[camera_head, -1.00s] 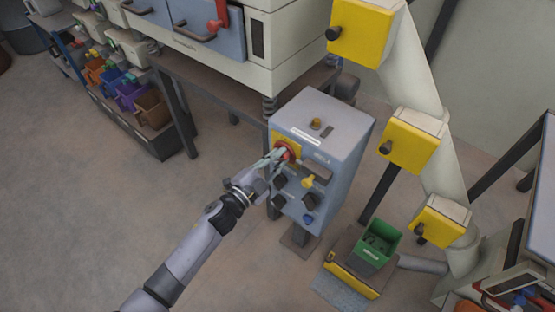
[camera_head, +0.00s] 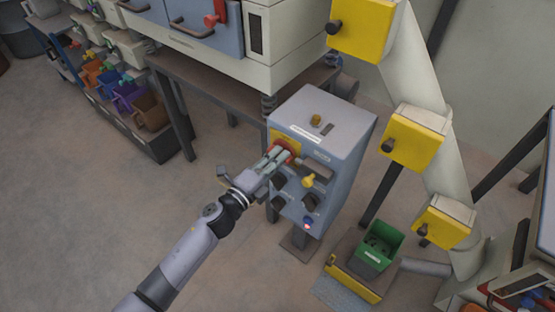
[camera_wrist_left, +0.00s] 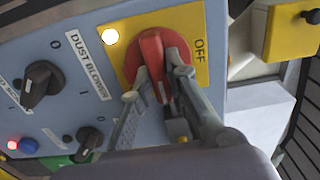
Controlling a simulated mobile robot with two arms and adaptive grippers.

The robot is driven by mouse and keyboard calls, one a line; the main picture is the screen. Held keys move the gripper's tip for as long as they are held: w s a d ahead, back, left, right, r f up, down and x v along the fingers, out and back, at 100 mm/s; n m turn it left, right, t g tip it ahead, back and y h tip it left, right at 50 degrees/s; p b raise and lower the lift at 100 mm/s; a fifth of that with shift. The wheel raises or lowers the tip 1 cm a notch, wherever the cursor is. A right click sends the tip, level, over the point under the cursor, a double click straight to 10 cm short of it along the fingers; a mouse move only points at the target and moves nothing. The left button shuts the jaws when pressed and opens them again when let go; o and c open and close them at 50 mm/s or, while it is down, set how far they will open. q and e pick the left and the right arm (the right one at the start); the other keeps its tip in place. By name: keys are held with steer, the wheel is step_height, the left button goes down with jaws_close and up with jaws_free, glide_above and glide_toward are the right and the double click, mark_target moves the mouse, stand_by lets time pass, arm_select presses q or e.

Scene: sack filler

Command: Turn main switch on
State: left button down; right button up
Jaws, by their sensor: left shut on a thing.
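The main switch is a red rotary knob (camera_wrist_left: 152,62) on a yellow plate (camera_wrist_left: 196,22) marked OFF, on the front of the grey-blue control box (camera_head: 338,112). My left gripper (camera_wrist_left: 158,80) has its fingers on both sides of the red knob and is shut on it. In the head view the left gripper (camera_head: 281,155) covers much of the red knob. A white lamp (camera_wrist_left: 111,36) on the yellow plate is lit. My right gripper is not in view.
Black knobs (camera_wrist_left: 40,84), one labelled DUST BLOWER, sit close beside the yellow plate. A yellow knob (camera_head: 308,181) and a lit lamp (camera_head: 307,224) are lower on the box. A green bin (camera_head: 378,244) stands at the right. Open floor lies left.

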arm_select(q)
steer(key=shift+f, duration=0.1)
stand_by(0.4)
steer(key=c, duration=1.6)
jaws_free()
steer(key=shift+o, duration=0.2)
steer(key=shift+s, duration=0.1)
steer(key=v, duration=1.2)
